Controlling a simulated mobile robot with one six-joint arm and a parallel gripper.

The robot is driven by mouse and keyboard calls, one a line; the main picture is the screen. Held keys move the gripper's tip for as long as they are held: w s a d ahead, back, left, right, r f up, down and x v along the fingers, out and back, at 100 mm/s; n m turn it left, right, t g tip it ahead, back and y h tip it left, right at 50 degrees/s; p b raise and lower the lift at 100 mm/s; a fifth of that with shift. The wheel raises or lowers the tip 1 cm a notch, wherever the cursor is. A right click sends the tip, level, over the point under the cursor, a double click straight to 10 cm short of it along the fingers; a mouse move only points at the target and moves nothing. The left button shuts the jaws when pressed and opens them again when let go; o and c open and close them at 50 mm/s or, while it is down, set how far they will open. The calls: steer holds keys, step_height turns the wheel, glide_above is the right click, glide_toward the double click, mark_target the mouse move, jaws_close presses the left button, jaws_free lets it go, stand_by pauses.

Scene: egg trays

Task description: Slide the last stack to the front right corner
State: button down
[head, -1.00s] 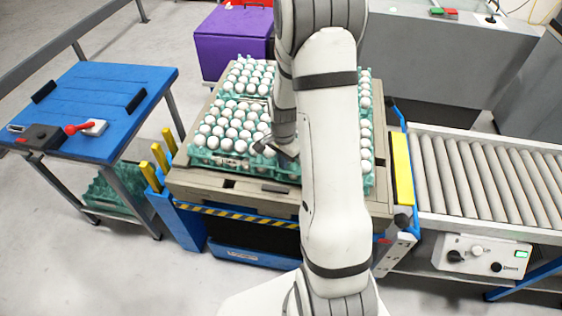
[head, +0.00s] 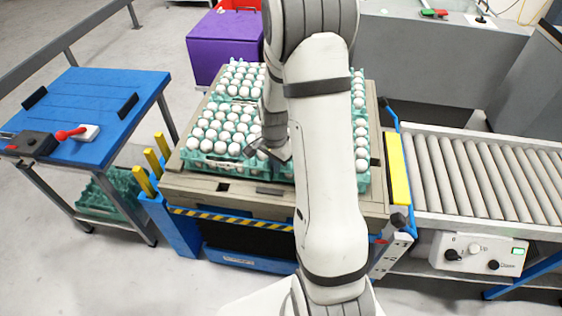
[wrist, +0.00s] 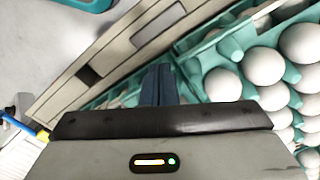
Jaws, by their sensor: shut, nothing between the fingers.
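Teal egg trays full of white eggs stand on the pallet (head: 232,196). The front left stack (head: 215,163) sits near the pallet's front left. Trays behind it (head: 240,75) and trays at the right (head: 361,130) also show; my arm hides much of the middle and front right.
A blue table (head: 95,100) stands left, with yellow posts (head: 155,160) between it and the pallet. A roller conveyor (head: 480,180) lies right, beside a yellow guard (head: 398,170). A purple box (head: 222,45) is behind. A bare pallet strip runs along the front.

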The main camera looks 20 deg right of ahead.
step_height(320, 180, up, 10)
steer(key=a, duration=0.1)
steer(key=s+a+r+n+t, duration=0.1)
steer(key=s+a+r+n, duration=0.3)
steer(key=s, duration=0.5)
steer(key=s+a+r+n+t, duration=0.2)
steer(key=s+a+r+n, duration=0.2)
steer(key=s+r+n, duration=0.3)
steer(key=shift+s+r+n+b, duration=0.3)
steer(key=shift+s+r+n, duration=0.1)
steer(key=shift+s+n, duration=0.65)
steer(key=shift+d, duration=0.1)
